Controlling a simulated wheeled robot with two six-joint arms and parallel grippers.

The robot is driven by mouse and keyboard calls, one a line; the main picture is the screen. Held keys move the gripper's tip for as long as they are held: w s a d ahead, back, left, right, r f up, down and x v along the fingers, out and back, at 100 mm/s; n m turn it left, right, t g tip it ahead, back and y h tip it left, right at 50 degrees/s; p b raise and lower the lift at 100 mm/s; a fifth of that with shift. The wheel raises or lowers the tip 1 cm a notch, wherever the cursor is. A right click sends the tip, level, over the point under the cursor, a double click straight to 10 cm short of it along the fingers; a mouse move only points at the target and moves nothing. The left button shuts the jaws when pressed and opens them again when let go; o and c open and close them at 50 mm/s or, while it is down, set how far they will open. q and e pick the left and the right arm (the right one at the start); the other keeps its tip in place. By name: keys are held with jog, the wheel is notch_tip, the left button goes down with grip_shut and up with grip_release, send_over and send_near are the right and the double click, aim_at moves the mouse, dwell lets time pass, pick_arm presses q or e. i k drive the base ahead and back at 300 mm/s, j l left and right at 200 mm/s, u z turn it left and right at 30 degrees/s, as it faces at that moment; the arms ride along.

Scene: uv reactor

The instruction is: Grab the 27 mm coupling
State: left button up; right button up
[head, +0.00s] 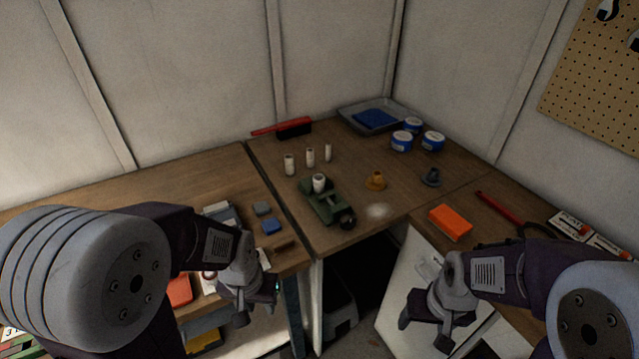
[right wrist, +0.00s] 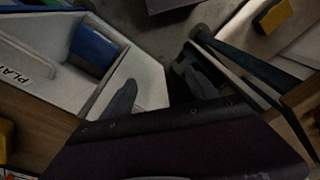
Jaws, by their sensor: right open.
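Three white cylinders stand upright on the corner table: a left one (head: 289,165), a middle one (head: 310,157) and a thinner right one (head: 328,152). Another white cylinder (head: 319,183) sits on a green fixture (head: 325,206) in front of them. A yellow flanged part (head: 376,180) and a grey-blue flanged part (head: 432,177) stand to the right. No size marking is readable, so I cannot tell which is the 27 mm coupling. My left gripper (head: 258,302) is low at the front left; its jaw state is unclear. My right gripper (head: 424,332) is open and empty, also in the right wrist view (right wrist: 161,92).
Blue-and-white tins (head: 402,141) and a grey tray (head: 350,115) with a blue cloth stand at the back. A red-handled brush (head: 294,128) lies near the wall. An orange block (head: 450,222) lies on the right table. A dark gap opens between the tables.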

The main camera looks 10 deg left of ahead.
aim_at(319, 184)
jog(key=i+l+u, duration=0.1)
jog(key=u, duration=1.3)
jog(key=i, duration=0.5)
